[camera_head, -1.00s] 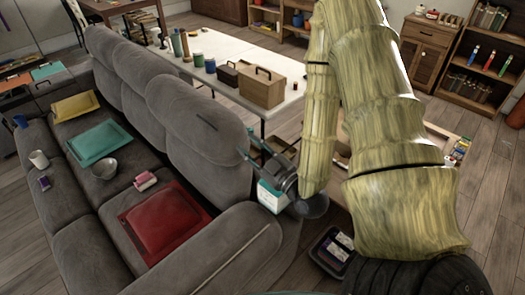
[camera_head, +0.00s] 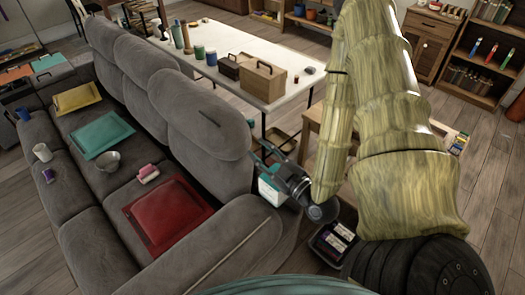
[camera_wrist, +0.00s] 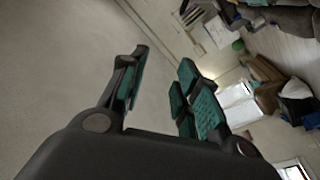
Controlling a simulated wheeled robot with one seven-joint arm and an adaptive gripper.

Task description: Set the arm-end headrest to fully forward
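The arm-end headrest (camera_head: 205,112) is the nearest of the grey sofa's headrests in the head view. It is a rounded grey cushion with a dark slot on it, standing on top of the seat back; its exact tilt is hard to tell. My gripper (camera_head: 265,155) is just right of this headrest, near its lower right edge and behind the sofa back. I cannot tell whether they touch. In the wrist view my gripper (camera_wrist: 163,72) has its teal-padded fingers apart with nothing between them. A plain grey surface fills the left of that view; I cannot tell what it is.
A red tray (camera_head: 168,212), a teal tray (camera_head: 102,134), a yellow tray (camera_head: 77,98), a bowl (camera_head: 108,161) and cups lie on the sofa. A white table (camera_head: 235,50) with boxes and jars stands behind it. A dark bin (camera_head: 335,240) sits on the floor near my arm.

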